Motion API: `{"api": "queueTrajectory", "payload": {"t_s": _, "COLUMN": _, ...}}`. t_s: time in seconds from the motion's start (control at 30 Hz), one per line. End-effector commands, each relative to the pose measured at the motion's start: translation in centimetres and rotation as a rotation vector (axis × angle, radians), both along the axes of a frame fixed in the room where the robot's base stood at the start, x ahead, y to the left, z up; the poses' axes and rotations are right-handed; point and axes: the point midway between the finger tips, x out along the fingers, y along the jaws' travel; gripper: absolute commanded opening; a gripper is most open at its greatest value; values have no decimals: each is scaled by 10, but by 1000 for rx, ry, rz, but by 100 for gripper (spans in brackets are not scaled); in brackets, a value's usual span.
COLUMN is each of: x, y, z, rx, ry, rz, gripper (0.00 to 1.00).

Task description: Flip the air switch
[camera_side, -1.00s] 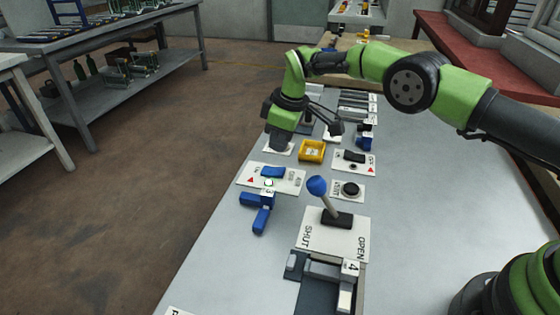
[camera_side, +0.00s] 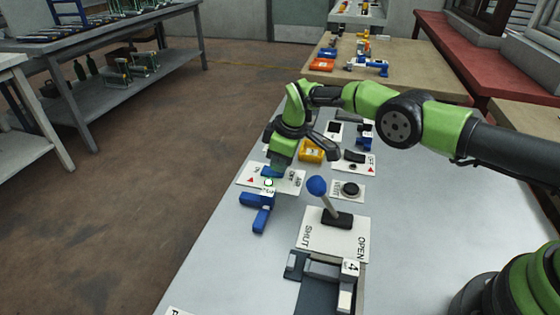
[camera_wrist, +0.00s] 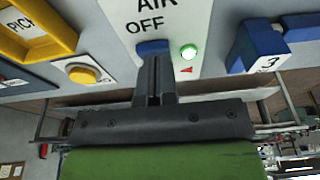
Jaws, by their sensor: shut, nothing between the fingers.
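The air switch is a blue rocker (camera_wrist: 150,46) on a white panel (camera_side: 292,182) that reads "AIR" and "OFF" in the wrist view. Beside the rocker a round lamp (camera_wrist: 189,52) glows green, with a small red triangle below it. My gripper (camera_side: 273,168) is shut and empty, pointing down over the rocker. In the wrist view the closed fingers (camera_wrist: 154,58) meet the rocker's edge and hide part of it. They look to be at or on the rocker; I cannot tell whether they press it.
A blue part marked 3 (camera_side: 260,212) sits just in front of the panel. A yellow tray (camera_side: 312,151) lies behind.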

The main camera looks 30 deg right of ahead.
Motion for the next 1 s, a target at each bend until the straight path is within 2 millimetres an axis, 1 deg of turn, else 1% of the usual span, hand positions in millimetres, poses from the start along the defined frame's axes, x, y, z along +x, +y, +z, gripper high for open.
{"api": "queueTrajectory", "payload": {"t_s": 0.13, "x": -1, "y": 0, "z": -2, "rx": -1, "ry": 2, "rz": 0, "gripper": 0}}
{"api": "queueTrajectory", "payload": {"t_s": 0.27, "x": -4, "y": -3, "z": -10, "rx": -1, "ry": 5, "rz": 1, "gripper": 0}}
{"api": "queueTrajectory", "payload": {"t_s": 0.57, "x": -2, "y": -3, "z": -6, "rx": 0, "ry": 0, "rz": 1, "gripper": 0}}
{"api": "queueTrajectory", "payload": {"t_s": 0.77, "x": -4, "y": -4, "z": 8, "rx": 0, "ry": 0, "rz": 0, "gripper": 0}}
{"api": "queueTrajectory", "payload": {"t_s": 0.83, "x": -5, "y": -5, "z": 19, "rx": 0, "ry": -1, "rz": 0, "gripper": 0}}
{"api": "queueTrajectory", "payload": {"t_s": 0.9, "x": -6, "y": -7, "z": 34, "rx": 0, "ry": -3, "rz": 0, "gripper": 0}}
{"api": "queueTrajectory", "payload": {"t_s": 1.0, "x": -11, "y": -12, "z": 46, "rx": 0, "ry": 0, "rz": 0, "gripper": 0}}
